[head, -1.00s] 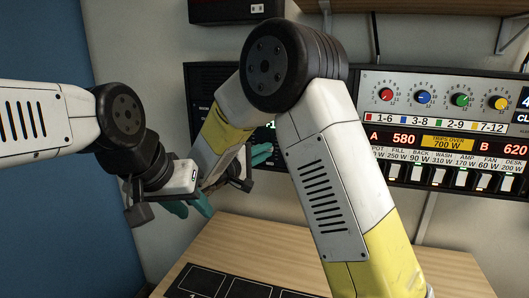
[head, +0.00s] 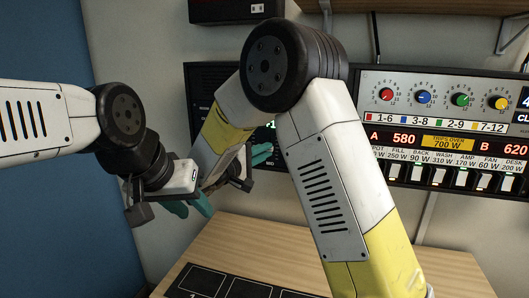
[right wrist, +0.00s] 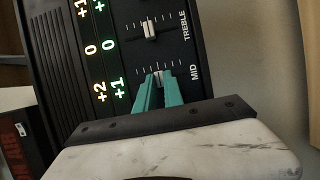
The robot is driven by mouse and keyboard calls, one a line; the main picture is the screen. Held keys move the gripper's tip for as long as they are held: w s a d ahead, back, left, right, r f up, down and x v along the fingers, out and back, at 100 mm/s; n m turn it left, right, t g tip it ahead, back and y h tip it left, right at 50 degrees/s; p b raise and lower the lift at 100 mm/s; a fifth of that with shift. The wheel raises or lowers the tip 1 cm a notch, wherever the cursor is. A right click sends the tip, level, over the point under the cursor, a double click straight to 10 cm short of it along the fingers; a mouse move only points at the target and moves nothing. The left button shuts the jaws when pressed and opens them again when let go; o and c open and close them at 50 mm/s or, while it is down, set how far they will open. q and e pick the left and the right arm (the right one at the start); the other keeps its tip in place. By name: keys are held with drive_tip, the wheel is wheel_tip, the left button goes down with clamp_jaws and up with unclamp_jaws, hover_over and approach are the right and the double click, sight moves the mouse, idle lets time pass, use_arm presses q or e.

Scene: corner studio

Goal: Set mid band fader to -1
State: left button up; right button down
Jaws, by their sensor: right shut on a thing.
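The black fader panel (right wrist: 125,50) fills the upper part of the right wrist view. It carries a MID fader cap (right wrist: 158,75) and a TREBLE fader cap (right wrist: 150,30). Beside the MID row, the lit figures read +2 in orange and +1 in green; beside TREBLE both read 0. My right gripper (right wrist: 158,92) is shut on the MID fader cap, its teal fingers partly covering it. In the head view my right gripper (head: 258,158) is in front of the panel, partly hidden by my arm. My left gripper (head: 190,207) is open and empty, left of it.
A grey rack unit with coloured knobs (head: 424,97) and a row of switches (head: 460,178) is on the wall at right. A wooden desk (head: 300,250) with dark squares lies below. A blue panel (head: 45,200) stands at left.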

idle(0.3)
drive_tip(key=shift+f, duration=0.65)
drive_tip(key=c, duration=1.4)
unclamp_jaws()
drive_tip(key=shift+c, duration=0.2)
